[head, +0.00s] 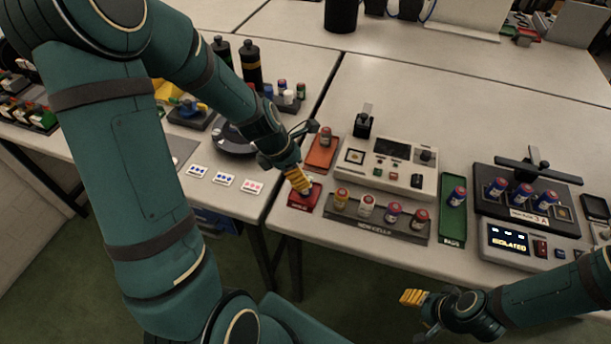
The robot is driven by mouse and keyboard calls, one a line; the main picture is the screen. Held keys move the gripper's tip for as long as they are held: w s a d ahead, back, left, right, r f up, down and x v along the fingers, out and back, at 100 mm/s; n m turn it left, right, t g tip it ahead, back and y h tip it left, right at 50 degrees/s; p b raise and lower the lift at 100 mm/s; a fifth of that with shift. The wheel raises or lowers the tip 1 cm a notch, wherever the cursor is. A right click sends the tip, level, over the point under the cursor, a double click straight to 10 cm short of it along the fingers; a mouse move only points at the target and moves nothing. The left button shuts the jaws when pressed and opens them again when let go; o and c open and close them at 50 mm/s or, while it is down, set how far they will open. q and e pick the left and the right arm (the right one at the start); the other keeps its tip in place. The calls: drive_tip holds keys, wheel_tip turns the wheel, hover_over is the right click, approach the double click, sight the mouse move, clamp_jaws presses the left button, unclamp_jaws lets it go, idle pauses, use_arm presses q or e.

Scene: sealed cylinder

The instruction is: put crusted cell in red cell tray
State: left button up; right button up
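The small red tray (298,204) is at the front edge of the table. My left gripper (299,179) reaches down over it, yellow fingertips low at the tray. A small cell (304,189) shows partly at these fingertips, largely hidden by them; I cannot tell whether it is crusted, or whether the fingers grip it or stand around it. Another cell (325,136) stands in the orange-red tray (318,158) just behind. My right gripper (413,297) is at the lower right, in front of the table and away from the cells; its finger gap cannot be made out.
A grey rack (378,225) with several cells stands right of the red tray. Behind it is a white tester (425,180). A green tray (453,222) holds one cell. A dark station (510,240) reading "ISOLATED" holds several cells. Bottles (251,65) stand behind my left arm.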

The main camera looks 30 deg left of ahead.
use_arm(q)
drive_tip(key=p+v, duration=0.1)
drive_tip(key=v, duration=0.4)
drive_tip(key=shift+r, duration=0.15)
use_arm(e)
drive_tip(key=shift+s+r, duration=0.2)
drive_tip(key=shift+r, duration=0.75)
use_arm(q)
drive_tip(key=shift+s, duration=0.1)
use_arm(e)
drive_tip(key=shift+s, duration=0.1)
